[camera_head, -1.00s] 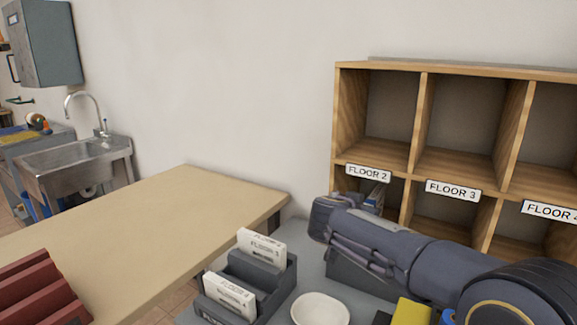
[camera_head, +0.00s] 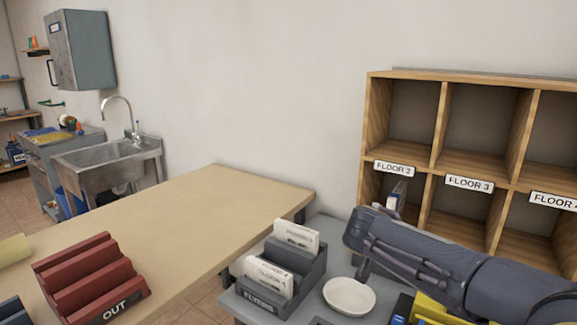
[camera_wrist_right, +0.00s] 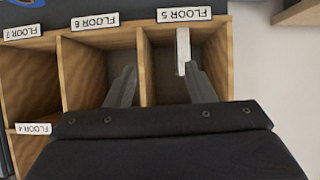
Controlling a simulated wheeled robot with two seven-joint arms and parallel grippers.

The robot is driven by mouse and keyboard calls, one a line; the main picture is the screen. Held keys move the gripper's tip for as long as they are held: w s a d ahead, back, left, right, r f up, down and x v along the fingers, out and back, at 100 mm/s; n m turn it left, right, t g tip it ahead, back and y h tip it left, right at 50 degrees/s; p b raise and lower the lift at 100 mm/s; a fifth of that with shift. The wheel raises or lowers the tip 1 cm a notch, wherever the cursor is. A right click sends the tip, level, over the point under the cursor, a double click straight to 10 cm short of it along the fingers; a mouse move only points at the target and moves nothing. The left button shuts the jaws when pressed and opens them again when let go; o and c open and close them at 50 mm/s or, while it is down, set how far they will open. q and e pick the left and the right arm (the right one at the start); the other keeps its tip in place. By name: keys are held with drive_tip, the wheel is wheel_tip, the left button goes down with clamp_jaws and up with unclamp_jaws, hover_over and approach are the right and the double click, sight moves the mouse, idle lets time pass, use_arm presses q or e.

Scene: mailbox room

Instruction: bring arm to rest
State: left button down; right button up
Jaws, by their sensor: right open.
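My right arm comes in from the lower right in the camera_head view, its end in front of the lower left part of the wooden pigeonhole shelf (camera_head: 447,130). In the right wrist view my right gripper (camera_wrist_right: 157,76) is open, its two fingers apart in front of the shelf compartments. A thin white item (camera_wrist_right: 183,48) stands at the FLOOR 5 compartment beside the right-hand finger; I cannot tell whether they touch. Nothing shows held between the fingers. My left gripper is not in view.
A grey sorter (camera_head: 296,262) with white envelopes and a white bowl (camera_head: 349,296) stand on the grey table below my right arm. A red OUT rack (camera_head: 88,280) is on the tan table (camera_head: 190,215), whose middle is clear. A sink (camera_head: 110,165) is behind.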

drive_tip(key=s+d+f+n+g+y+p, duration=0.1)
drive_tip(key=s+d+g+y+p, duration=0.2)
drive_tip(key=s, duration=1)
drive_tip(key=s+d+f+n+g+y+p, duration=0.1)
drive_tip(key=s+f+n+y+p, duration=0.2)
drive_tip(key=s, duration=1)
drive_tip(key=s+a+y+p, duration=0.1)
drive_tip(key=s+a+y, duration=0.1)
drive_tip(key=s, duration=0.3)
drive_tip(key=s+a+n+y+p, duration=0.1)
drive_tip(key=s+a+y, duration=0.1)
drive_tip(key=s+a, duration=0.2)
drive_tip(key=shift+s+a+r+y, duration=0.15)
drive_tip(key=shift+s+a+y, duration=0.15)
drive_tip(key=shift+s, duration=0.6)
